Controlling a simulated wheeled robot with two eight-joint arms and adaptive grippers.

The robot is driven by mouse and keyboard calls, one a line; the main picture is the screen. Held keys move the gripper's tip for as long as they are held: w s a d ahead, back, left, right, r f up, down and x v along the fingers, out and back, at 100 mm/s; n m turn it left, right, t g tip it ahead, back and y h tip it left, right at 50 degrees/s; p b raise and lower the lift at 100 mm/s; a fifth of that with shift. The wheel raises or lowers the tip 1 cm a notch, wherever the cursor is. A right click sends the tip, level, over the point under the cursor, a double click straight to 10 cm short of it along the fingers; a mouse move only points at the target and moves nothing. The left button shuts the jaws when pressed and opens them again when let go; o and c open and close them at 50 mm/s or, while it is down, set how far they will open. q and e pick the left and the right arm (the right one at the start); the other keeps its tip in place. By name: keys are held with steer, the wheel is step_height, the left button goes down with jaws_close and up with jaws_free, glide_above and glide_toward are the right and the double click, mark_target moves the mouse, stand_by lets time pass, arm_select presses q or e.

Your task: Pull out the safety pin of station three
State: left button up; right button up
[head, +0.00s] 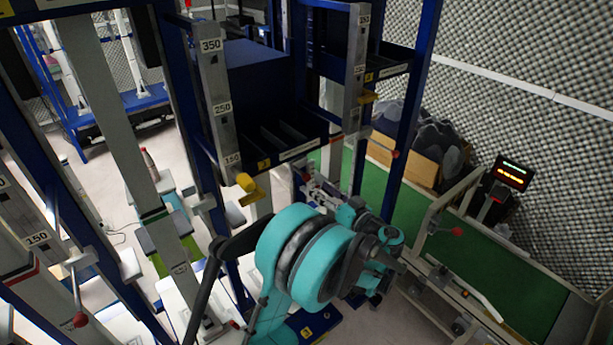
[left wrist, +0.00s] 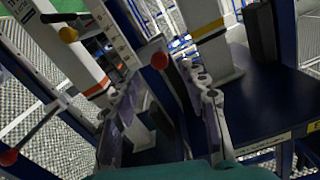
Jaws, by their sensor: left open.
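In the left wrist view a red ball knob (left wrist: 160,60) shows beyond and between the fingers of my left gripper (left wrist: 165,128), apart from them. The fingers are spread and nothing is between their tips. In the head view my left gripper (head: 318,188) is small and partly lost against the rack posts, beyond my teal wrist. Another red ball on a rod (left wrist: 9,157) and a yellow knob (left wrist: 68,34) are at the left of the wrist view. My right gripper is not in view.
Blue rack frames with numbered grey posts (head: 218,100) stand close around my left arm. A dark blue shelf (left wrist: 262,105) lies right of the fingers in the wrist view. A green conveyor (head: 500,262) with a red-knobbed lever (head: 457,231) runs at the right.

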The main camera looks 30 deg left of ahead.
mark_target(309, 178)
arm_select(q)
steer(key=shift+w+a, duration=0.25)
steer(key=shift+a, duration=0.1)
steer(key=b+x, duration=0.2)
steer(key=x, duration=0.4)
steer(key=shift+w+a+r, duration=0.15)
steer(key=shift+w+a, duration=0.05)
steer(key=shift+a, duration=0.2)
